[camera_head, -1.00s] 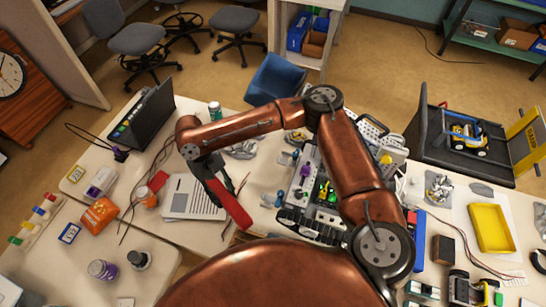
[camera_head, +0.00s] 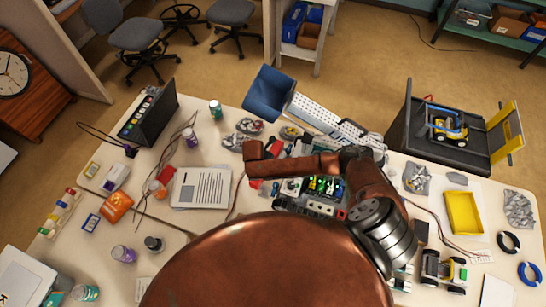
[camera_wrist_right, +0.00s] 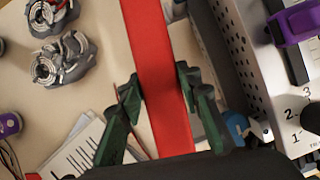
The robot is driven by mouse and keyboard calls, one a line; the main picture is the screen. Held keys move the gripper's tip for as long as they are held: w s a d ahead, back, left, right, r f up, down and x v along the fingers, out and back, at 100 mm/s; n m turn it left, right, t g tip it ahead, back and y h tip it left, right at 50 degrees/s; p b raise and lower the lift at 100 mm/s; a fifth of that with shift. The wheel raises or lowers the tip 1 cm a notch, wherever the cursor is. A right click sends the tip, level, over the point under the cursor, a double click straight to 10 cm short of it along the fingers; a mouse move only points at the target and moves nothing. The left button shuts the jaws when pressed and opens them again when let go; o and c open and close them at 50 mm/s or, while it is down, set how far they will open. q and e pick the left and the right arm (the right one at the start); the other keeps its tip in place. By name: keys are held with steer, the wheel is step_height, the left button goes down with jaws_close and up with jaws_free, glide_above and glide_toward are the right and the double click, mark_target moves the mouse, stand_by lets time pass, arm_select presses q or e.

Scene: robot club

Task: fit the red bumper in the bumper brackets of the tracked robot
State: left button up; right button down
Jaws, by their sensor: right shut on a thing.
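The red bumper (camera_wrist_right: 160,70) is a long flat bar held between the green fingers of my right gripper (camera_wrist_right: 162,85) in the right wrist view. In the head view only a small red part (camera_head: 255,184) shows below my right wrist; my arm hides the rest and the fingers. The tracked robot (camera_head: 318,187) stands just right of it, partly covered by my arm and body, with lit green parts on top. I cannot make out the brackets. My left gripper is out of view.
A printed sheet (camera_head: 201,187) lies left of the bumper. A blue bin (camera_head: 268,92) stands at the table's back edge. A yellow tray (camera_head: 463,213) and an open black case (camera_head: 440,140) are on the right.

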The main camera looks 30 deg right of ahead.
steer(key=shift+s+d+n+t+p, duration=0.15)
steer(key=shift+s+d+n, duration=0.05)
steer(key=shift+d+n, duration=0.2)
steer(key=shift+s+d+n+t+p, duration=0.2)
steer(key=shift+d+n, duration=0.1)
steer(key=shift+d, duration=0.2)
steer(key=shift+s+d+f, duration=0.1)
steer(key=shift+d+f, duration=0.05)
steer(key=shift+d, duration=0.05)
steer(key=shift+f+b, duration=0.3)
steer(key=shift+b, duration=0.15)
steer(key=shift+f+b, duration=0.65)
steer(key=shift+b, duration=0.2)
steer(key=shift+f+b, duration=0.75)
steer(key=shift+b, duration=0.2)
steer(key=shift+r, duration=0.2)
steer(key=shift+r+p, duration=0.1)
steer(key=shift+p, duration=0.45)
arm_select(q)
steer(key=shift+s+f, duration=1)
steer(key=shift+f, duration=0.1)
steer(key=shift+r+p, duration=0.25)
steer(key=shift+p, duration=0.1)
arm_select(e)
steer(key=shift+f, duration=0.2)
